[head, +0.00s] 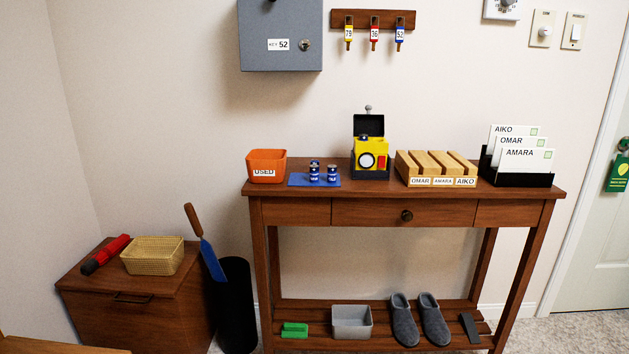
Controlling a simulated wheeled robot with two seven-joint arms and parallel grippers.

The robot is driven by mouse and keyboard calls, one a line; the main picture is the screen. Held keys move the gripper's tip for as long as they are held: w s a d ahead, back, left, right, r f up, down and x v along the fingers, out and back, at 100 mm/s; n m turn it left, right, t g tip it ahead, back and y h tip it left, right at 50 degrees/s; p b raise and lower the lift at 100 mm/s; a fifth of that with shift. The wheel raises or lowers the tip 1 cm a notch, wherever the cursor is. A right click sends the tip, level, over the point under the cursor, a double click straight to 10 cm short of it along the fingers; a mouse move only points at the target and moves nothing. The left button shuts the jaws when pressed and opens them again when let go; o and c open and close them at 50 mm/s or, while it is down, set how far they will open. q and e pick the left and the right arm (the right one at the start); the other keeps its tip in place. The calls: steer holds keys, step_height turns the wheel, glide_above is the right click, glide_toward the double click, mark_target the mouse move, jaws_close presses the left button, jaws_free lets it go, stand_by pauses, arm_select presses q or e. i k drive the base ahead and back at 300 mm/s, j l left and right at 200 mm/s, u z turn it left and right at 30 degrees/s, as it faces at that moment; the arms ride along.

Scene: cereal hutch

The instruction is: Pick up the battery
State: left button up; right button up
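Several small blue batteries stand upright close together on a blue mat (297,180) on the console table; two in front are clearest, the left one (314,174) and the right one (332,173). Another battery (315,163) shows partly behind the left one. A yellow device (371,156) with a round white dial and a red part stands to their right, in front of an upright black panel. An orange bin (266,166) labelled USED stands to their left. Neither of my grippers is in view.
A wooden slotted rack (436,165) and a black card holder (516,177) stand on the right of the console table (400,190). A grey key cabinet (281,35) hangs above. A yellow basket (153,254) and red umbrella (106,254) lie on the chest at left.

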mark_target(313, 168)
steer(key=i+l, duration=0.15)
steer(key=l, duration=0.25)
steer(key=i+l, duration=0.15)
steer(key=l, duration=0.25)
steer(key=i+l, duration=0.15)
steer(key=l, duration=0.25)
steer(key=i+l+u, duration=0.1)
steer(key=l, duration=0.25)
steer(key=i+l, duration=0.2)
steer(key=l, duration=0.2)
steer(key=i+l, duration=0.15)
steer(key=l, duration=0.3)
